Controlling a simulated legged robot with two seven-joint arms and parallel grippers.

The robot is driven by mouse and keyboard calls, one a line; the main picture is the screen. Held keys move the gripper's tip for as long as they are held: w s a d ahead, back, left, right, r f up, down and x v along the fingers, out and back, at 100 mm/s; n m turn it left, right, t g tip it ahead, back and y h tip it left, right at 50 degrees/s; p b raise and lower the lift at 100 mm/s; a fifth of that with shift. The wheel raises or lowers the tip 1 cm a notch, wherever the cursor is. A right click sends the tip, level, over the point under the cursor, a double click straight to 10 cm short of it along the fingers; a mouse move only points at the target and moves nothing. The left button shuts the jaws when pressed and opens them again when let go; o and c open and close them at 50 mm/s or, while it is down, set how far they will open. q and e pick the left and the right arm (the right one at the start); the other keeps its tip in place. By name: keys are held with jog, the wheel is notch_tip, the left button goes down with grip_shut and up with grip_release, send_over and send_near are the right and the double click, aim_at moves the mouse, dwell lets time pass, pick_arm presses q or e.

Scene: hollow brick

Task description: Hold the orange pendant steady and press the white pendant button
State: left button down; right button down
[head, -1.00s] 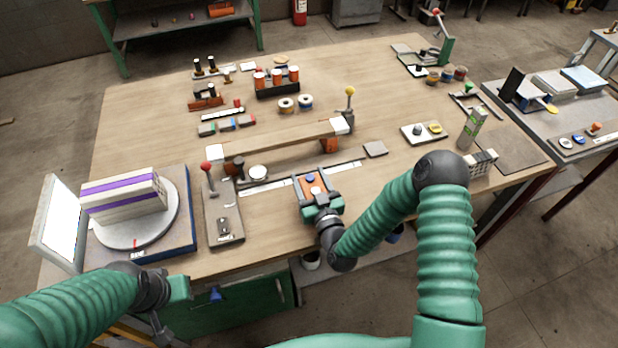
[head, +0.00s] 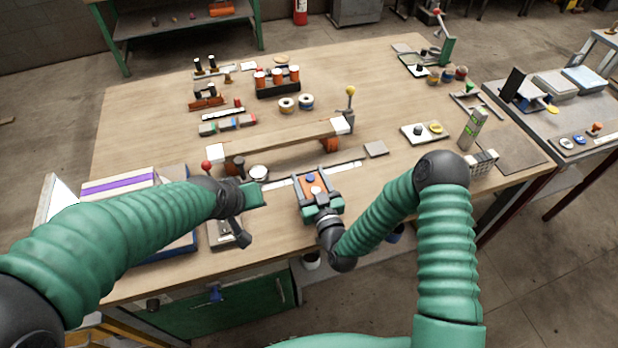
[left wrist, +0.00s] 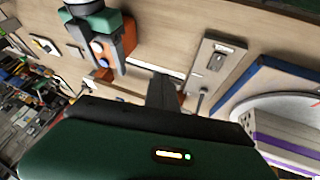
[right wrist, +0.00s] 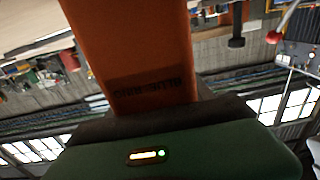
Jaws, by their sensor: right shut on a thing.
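In the right wrist view the pendant's orange body (right wrist: 130,45) fills the middle, with a dark label. In the left wrist view the pendant (left wrist: 118,45) is at upper left. My left gripper (head: 256,194) is left of the pendant, apart from it, above the table. Its finger (left wrist: 163,92) looks dark; its opening is unclear.
A long wooden bar (head: 285,138) on supports lies behind the pendant. The turntable with a purple-striped block (head: 118,186) is at the left, partly hidden. Bare wood lies right of the pendant.

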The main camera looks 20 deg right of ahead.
aim_at(315, 192)
pick_arm(q)
jog(key=w+d+r+h, duration=0.2)
jog(key=d+r, duration=0.1)
jog(key=d, duration=0.5)
jog(key=w+d+r+h, duration=0.1)
jog(key=d+r, duration=0.1)
jog(key=d, duration=0.6)
pick_arm(e)
jog(key=shift+d, duration=0.1)
pick_arm(q)
jog(key=shift+t+h, duration=0.3)
jog(key=f, duration=0.8)
jog(key=shift+w+d+f, duration=0.1)
jog(key=shift+d+f, duration=0.05)
jog(key=shift+d, duration=0.05)
jog(key=shift+f, duration=0.1)
